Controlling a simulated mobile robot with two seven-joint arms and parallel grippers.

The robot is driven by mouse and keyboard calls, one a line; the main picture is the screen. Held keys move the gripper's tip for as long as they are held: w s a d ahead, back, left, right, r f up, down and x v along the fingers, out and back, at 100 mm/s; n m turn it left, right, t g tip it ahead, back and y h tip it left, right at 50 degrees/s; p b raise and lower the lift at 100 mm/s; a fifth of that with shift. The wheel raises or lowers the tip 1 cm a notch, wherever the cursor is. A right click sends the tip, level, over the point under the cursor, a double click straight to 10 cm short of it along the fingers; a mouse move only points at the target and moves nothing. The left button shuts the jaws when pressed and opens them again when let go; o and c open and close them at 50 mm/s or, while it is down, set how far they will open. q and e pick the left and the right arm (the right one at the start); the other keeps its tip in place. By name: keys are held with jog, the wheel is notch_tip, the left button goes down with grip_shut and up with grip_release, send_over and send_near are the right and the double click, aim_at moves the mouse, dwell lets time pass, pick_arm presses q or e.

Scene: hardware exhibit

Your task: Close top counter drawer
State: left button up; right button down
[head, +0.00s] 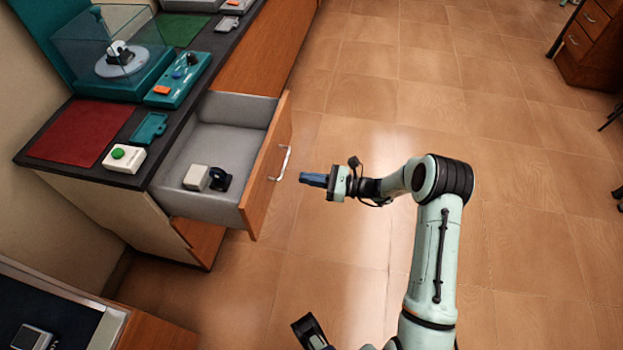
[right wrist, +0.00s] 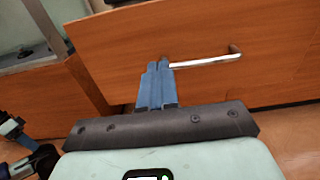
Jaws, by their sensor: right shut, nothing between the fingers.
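The top counter drawer (head: 262,165) is pulled well out of the counter; its wooden front also shows in the right wrist view (right wrist: 240,85). Its silver bar handle (head: 284,163) is on the front and also shows in the right wrist view (right wrist: 208,60). My right gripper (head: 303,179) is shut and empty, pointing at the drawer front near the handle. In the right wrist view its blue fingertips (right wrist: 158,66) overlap the handle's left end; I cannot tell if they touch. What seems to be my left gripper (right wrist: 12,128) shows partly at the left edge there; its jaws are unclear.
A white block with a black part (head: 197,178) lies inside the drawer. The counter top (head: 105,173) holds a red mat, a white box with a green button and teal devices. Open tiled floor (head: 345,255) lies right of the drawer. Another cabinet stands at lower left.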

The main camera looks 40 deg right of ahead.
aim_at(266, 172)
pick_arm(q)
jog(key=shift+w+a+f+t+b, duration=0.15)
jog(key=shift+w+a+f+b, duration=0.15)
jog(key=shift+w+f, duration=0.2)
jog(key=shift+w+a+f+t+b, duration=0.15)
jog(key=shift+w+a+f+b, duration=0.15)
jog(key=shift+w, duration=0.3)
pick_arm(e)
jog(key=x, duration=0.9)
jog(key=shift+w+a, duration=0.2)
jog(key=shift+a, duration=0.05)
jog(key=shift+w, duration=0.1)
